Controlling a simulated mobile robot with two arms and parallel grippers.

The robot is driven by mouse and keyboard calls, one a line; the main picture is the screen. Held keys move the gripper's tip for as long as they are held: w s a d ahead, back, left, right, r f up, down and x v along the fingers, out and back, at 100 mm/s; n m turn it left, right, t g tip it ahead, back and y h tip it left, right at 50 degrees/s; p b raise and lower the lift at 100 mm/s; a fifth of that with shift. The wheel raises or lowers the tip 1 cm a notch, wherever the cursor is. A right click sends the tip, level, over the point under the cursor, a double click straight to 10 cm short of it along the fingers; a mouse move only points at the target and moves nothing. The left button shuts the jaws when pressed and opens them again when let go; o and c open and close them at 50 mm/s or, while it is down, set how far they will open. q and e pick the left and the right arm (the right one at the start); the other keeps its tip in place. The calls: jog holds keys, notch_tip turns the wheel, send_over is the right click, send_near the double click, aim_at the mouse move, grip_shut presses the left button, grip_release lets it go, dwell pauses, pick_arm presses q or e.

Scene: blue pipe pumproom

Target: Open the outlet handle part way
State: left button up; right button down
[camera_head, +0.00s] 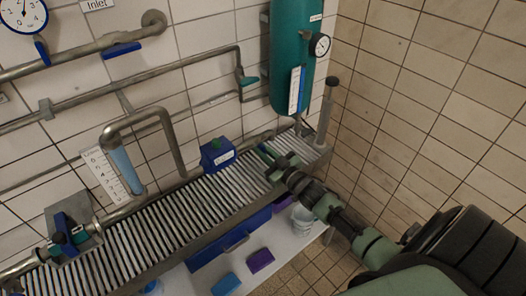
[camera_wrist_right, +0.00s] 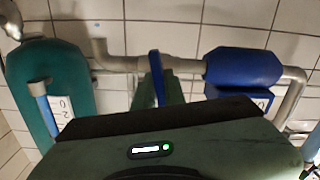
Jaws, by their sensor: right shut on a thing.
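The outlet handle is a flat blue lever (camera_wrist_right: 155,65) on the grey pipe between the blue pump and the teal tank in the right wrist view. My right gripper (camera_head: 270,157) reaches in from the lower right in the head view, over the grated bench beside the pump. It is shut on the handle, with its dark green fingers at the lever in the wrist view. The lower part of the lever is hidden by the fingers, and its exact angle is hard to tell. My left gripper is not in view.
The blue pump (camera_head: 217,155) stands left of my gripper. The teal tank (camera_head: 290,50) with a gauge (camera_head: 320,44) hangs above it. A tiled wall (camera_head: 420,90) closes the right side. Pipes run along the left wall. A white bucket (camera_head: 302,215) is below the bench (camera_head: 110,255).

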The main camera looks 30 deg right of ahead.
jog(key=n, duration=0.3)
jog(key=shift+a+f+n+b, duration=0.15)
jog(key=shift+n+b, duration=0.15)
jog(key=shift+b, duration=0.1)
jog(key=n+b, duration=0.1)
jog(key=n, duration=0.2)
jog(key=shift+a+f+n, duration=0.1)
jog(key=shift+n, duration=0.2)
jog(key=n+b, duration=0.2)
jog(key=n, duration=0.2)
jog(key=shift+f+n, duration=0.15)
jog(key=shift+n, duration=0.15)
jog(key=shift+n+b, duration=0.65)
jog(key=shift+n, duration=1.05)
jog(key=c, duration=1.5)
grip_release()
